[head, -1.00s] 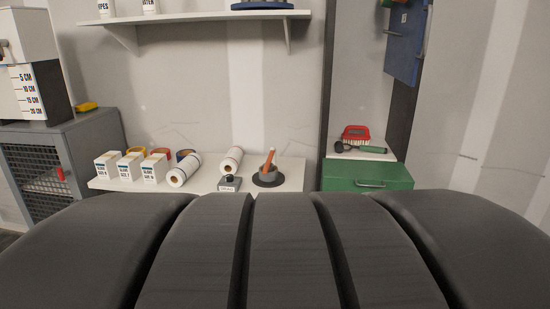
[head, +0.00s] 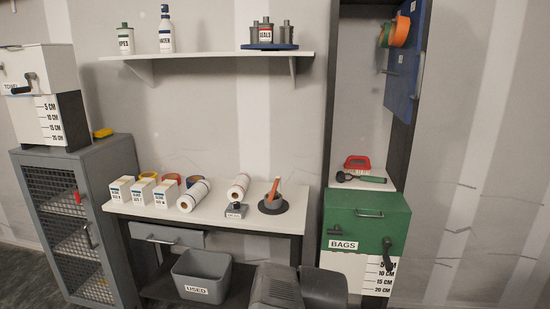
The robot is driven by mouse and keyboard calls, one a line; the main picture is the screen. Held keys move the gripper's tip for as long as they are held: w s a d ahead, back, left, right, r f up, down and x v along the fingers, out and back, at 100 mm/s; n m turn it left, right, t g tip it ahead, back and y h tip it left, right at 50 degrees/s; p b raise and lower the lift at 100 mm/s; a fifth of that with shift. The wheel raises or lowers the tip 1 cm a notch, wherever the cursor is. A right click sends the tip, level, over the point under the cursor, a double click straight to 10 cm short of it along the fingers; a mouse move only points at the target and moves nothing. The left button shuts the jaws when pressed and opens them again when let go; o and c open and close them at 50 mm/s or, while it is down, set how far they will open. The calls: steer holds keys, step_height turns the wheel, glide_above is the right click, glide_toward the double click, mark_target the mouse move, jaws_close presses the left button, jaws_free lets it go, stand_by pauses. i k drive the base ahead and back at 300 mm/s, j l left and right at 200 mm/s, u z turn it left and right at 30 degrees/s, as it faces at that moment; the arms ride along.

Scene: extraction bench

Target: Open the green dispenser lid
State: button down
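The green dispenser lid (head: 362,230) is at the right in the head view, labelled BAGS. It looks closed, over a white lower body (head: 350,265) with a centimetre scale. A grey bar handle (head: 369,215) is near its top front edge, and a black lever-like part (head: 387,252) is at its lower right. My gripper cannot be made out. A dark grey part, probably mine, shows at the bottom centre, below and left of the dispenser.
A brush (head: 357,162) and a green-handled tool (head: 362,178) rest just above the lid. A blue door (head: 403,70) hangs open above right. The white bench (head: 225,212) with rolls and boxes stands left, a grey bin (head: 202,270) below. A TOWEL dispenser (head: 25,70) is far left.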

mark_target(383, 202)
steer(key=i+l+z, duration=0.1)
steer(key=i+l, duration=0.15)
steer(key=l, duration=0.15)
steer(key=i+l+z, duration=0.1)
steer(key=i+l, duration=0.15)
steer(key=l, duration=0.15)
steer(key=i+l+z, duration=0.1)
steer(key=i+l, duration=0.15)
steer(key=l, duration=0.15)
